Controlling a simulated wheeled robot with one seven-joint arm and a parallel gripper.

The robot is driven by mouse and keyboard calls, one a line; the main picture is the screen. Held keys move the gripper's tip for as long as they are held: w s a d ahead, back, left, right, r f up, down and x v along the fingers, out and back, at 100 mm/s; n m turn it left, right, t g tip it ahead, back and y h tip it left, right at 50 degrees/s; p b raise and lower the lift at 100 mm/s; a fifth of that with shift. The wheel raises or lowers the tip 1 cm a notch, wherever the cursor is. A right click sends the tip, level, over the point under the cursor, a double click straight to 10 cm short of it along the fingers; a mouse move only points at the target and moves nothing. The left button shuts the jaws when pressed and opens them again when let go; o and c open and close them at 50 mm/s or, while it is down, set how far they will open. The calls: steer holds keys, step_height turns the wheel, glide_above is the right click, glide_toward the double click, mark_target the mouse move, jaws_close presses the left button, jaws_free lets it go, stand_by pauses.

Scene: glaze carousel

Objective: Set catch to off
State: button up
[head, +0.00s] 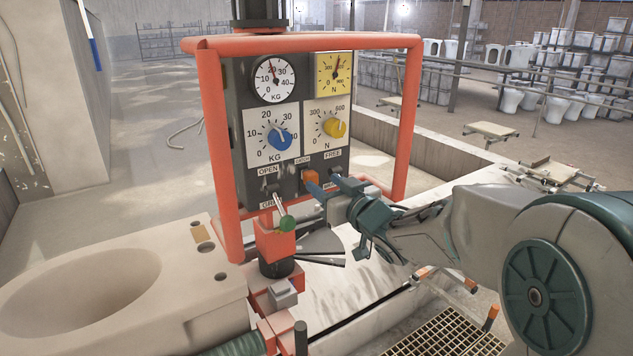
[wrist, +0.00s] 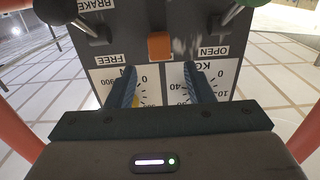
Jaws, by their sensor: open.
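The orange switch (head: 310,178) sits low in the middle of the dark control panel (head: 350,158); the small label over it is hard to read. It also shows in the wrist view (wrist: 160,46), upside down, between the FREE and OPEN labels. I cannot tell its set position. My gripper (head: 322,183) is open and empty in front of the panel's lower part. In the wrist view its fingers (wrist: 163,78) point at the panel, one to each side of the switch's line, apart from it as far as I can see.
A lever with a green knob (head: 287,222) stands out left of the switch. A black-knobbed lever (wrist: 55,10) is on the BRAKE side. Blue (head: 281,139) and yellow (head: 334,128) dials sit above. A red tube frame (head: 220,150) surrounds the panel. A pale toilet bowl (head: 215,250) stands left.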

steer(key=v, duration=0.7)
steer(key=shift+b, duration=0.4)
steer(key=shift+s+d, duration=0.15)
steer(key=shift+d, duration=0.05)
steer(key=s+d+f+m+g+h, duration=0.2)
steer(key=s+d+f+m+h, duration=0.15)
steer(key=d+h, duration=0.2)
steer(key=s+d+f+m+g+h, duration=0.1)
steer(key=s+d+f+m+h, duration=0.1)
steer(key=d+f+h, duration=0.3)
steer(key=s+f+g, duration=0.3)
steer(key=s+g, duration=0.1)
steer(key=s, duration=0.5)
steer(key=s+f+m+g, duration=0.1)
steer(key=s+f+g, duration=0.2)
steer(key=s, duration=0.6)
steer(key=shift+g, duration=0.9)
